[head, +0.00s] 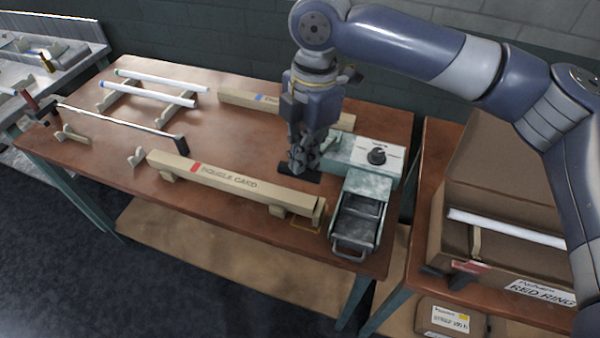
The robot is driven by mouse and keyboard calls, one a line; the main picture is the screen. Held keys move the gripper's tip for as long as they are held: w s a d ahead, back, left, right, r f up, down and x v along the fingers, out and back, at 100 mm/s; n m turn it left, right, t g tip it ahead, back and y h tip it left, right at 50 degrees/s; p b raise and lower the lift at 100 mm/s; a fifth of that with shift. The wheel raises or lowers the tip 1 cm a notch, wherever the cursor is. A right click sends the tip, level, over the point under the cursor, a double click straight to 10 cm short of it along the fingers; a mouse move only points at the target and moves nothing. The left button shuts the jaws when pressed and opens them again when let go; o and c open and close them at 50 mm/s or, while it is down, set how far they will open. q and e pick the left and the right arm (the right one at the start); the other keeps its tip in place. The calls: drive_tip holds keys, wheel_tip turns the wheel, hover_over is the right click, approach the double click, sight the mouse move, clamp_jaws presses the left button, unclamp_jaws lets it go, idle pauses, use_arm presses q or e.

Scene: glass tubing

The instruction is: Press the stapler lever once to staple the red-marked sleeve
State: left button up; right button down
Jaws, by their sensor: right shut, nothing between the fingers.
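The red-marked sleeve (232,180) is a long cardboard box with a red band and printed lettering, lying on supports along the front of the table. Its right end is close to the green stapler (372,185), which has a black dial. A dark front part with a metal loop handle (350,247) reaches the table's front edge; I cannot tell for sure which part is the lever. My right gripper (299,166) is shut and empty, pointing down at the stapler's left, behind the sleeve. It hides part of the stapler's left end. My left gripper is out of view.
A blue-marked sleeve (245,99) lies at the back, partly behind my gripper. Glass tubes (150,94) rest on a rack at the left. At the right, an open carton labelled red ring (500,272) holds a white tube.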

drive_tip(key=shift+w+f, duration=0.1)
drive_tip(key=shift+f, duration=2.15)
